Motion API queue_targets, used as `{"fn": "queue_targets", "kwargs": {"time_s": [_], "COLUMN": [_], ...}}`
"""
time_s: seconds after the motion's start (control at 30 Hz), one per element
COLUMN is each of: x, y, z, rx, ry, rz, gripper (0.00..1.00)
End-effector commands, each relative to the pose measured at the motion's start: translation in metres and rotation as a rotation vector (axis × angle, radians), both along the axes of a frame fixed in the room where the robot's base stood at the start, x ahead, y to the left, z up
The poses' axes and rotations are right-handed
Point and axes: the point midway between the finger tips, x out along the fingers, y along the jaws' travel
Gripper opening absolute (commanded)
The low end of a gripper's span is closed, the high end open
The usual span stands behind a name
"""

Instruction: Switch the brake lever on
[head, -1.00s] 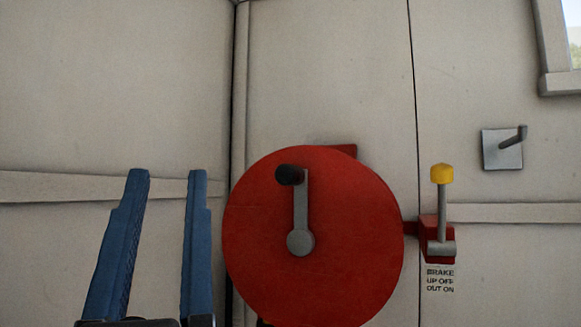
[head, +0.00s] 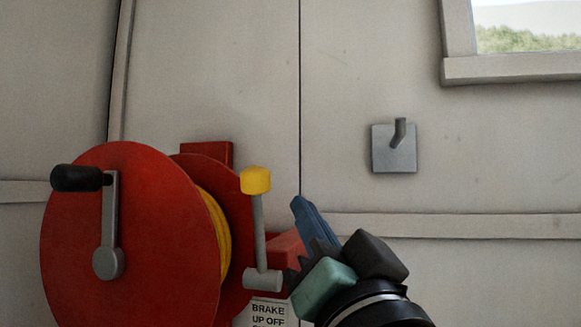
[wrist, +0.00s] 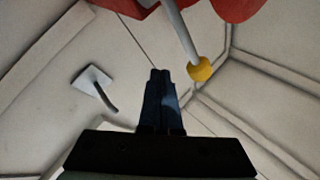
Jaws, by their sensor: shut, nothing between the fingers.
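The brake lever (head: 259,230) is a grey rod with a yellow knob (head: 256,180). It stands upright, rising from a grey pivot on a red bracket beside the reel. In the wrist view its yellow knob (wrist: 201,70) is just right of my fingers. My gripper (head: 300,208) is right of the lever in the head view, its blue fingers pointing up and left. The wrist view shows my gripper (wrist: 161,75) with both fingers together and nothing between them. The fingers appear apart from the lever. A label (head: 268,312) below the lever reads BRAKE, UP OFF; its lower part is cut off.
A red reel (head: 150,225) with yellow hose and a black-handled crank (head: 82,178) stands left of the lever. A grey wall hook (head: 394,148) is at upper right, below a window (head: 525,28). The wall between lever and hook is bare.

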Motion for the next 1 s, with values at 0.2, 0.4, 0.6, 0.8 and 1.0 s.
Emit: {"fn": "queue_targets", "kwargs": {"time_s": [0.2, 0.4, 0.6, 0.8, 1.0], "x": [0.023, 0.011, -0.011, -0.019, -0.019], "y": [-0.031, -0.05, -0.06, -0.063, -0.062], "z": [0.012, 0.027, 0.039, 0.042, 0.042], "rx": [0.258, 0.463, 0.568, 0.596, 0.595], "ry": [0.255, 0.492, 0.639, 0.685, 0.684], "rz": [0.285, 0.539, 0.687, 0.73, 0.73], "gripper": [0.0, 0.0, 0.0, 0.0, 0.0]}}
